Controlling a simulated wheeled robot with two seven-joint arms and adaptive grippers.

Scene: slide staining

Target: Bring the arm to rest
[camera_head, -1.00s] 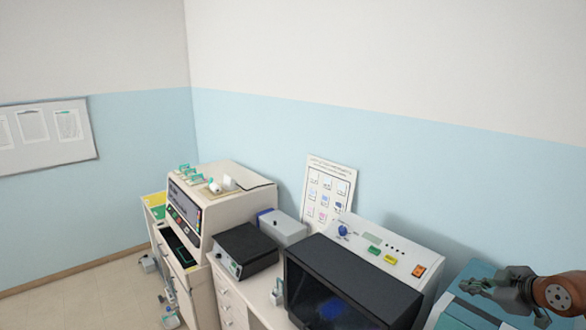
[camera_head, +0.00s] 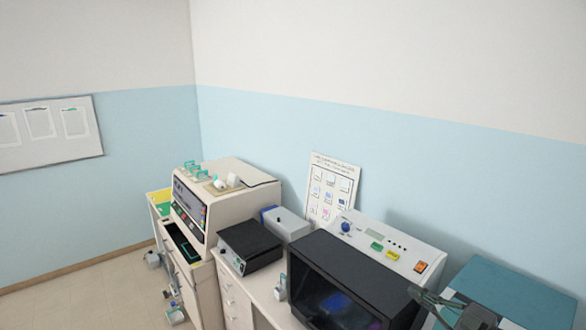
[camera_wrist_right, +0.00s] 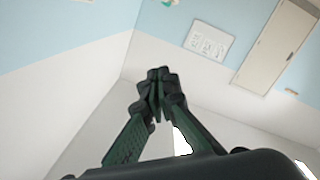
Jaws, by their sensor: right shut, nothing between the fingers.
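My right gripper (camera_head: 428,298) shows at the bottom right of the head view, dark and partly cut off by the lower edge. It appears in front of the right end of the black-fronted machine (camera_head: 350,272) and the teal-topped box (camera_head: 515,292). In the right wrist view its dark green fingers (camera_wrist_right: 160,78) meet at the tips with nothing between them. My left gripper is in neither view.
A cream machine (camera_head: 228,209) with slide holders on top stands at the left end of the bench. A black box (camera_head: 249,246) and a grey box (camera_head: 287,224) sit beside it. A poster (camera_head: 331,188) leans against the wall. Open floor (camera_head: 85,293) lies at the left.

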